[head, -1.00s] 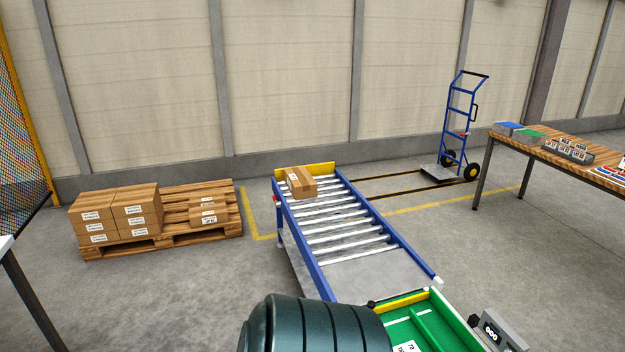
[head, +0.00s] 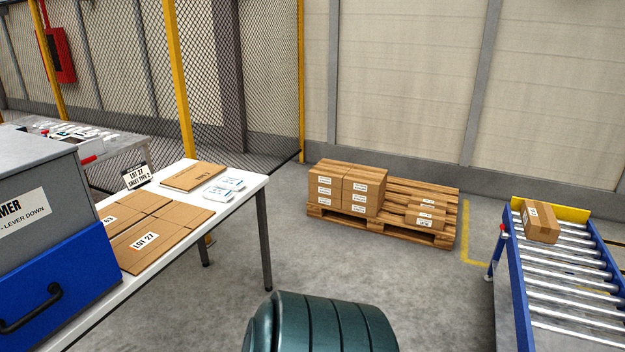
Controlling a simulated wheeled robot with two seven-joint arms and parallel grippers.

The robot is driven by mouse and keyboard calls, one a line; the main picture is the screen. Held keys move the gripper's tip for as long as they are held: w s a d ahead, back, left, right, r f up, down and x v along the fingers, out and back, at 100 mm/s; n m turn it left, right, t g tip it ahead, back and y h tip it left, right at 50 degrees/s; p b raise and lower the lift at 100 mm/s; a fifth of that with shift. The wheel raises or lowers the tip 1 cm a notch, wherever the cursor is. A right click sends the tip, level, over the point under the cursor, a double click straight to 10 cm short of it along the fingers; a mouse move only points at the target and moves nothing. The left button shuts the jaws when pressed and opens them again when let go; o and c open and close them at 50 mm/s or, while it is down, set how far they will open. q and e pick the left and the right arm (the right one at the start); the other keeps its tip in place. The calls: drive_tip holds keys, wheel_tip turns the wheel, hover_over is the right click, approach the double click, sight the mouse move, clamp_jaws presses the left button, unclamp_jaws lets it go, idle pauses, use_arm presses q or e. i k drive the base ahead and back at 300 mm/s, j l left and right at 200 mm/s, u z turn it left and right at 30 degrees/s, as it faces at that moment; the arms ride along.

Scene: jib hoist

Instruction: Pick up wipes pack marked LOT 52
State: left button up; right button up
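Small white and pale-blue flat packs (head: 219,195) lie close together on the white table (head: 247,187) at left, near its far right corner. Their print is too small to read, so I cannot tell whether one is the wipes pack marked LOT 52. No mark LOT 52 can be read anywhere in view. Neither of my grippers is in view.
Flat cardboard sheets (head: 150,243) marked LOT 27 lie on the white table, with a sign (head: 136,176) behind. A blue-grey machine (head: 50,280) stands at left. A loaded pallet (head: 420,236) and a roller conveyor (head: 570,290) stand right.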

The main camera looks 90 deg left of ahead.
sight(221, 194)
drive_tip(key=j+u, duration=0.1)
drive_tip(key=u, duration=0.3)
drive_tip(key=j+u, duration=0.1)
drive_tip(key=u, duration=0.3)
drive_tip(key=j+u, duration=0.1)
drive_tip(key=u, duration=0.3)
drive_tip(key=j+u, duration=0.1)
drive_tip(key=u, duration=0.3)
drive_tip(key=j+u, duration=0.35)
drive_tip(key=i+j+u, duration=0.1)
drive_tip(key=u, duration=0.25)
drive_tip(key=i+j+u, duration=0.15)
drive_tip(key=u, duration=0.25)
drive_tip(key=i+j+u, duration=0.35)
drive_tip(key=i+j, duration=0.4)
drive_tip(key=i, duration=0.05)
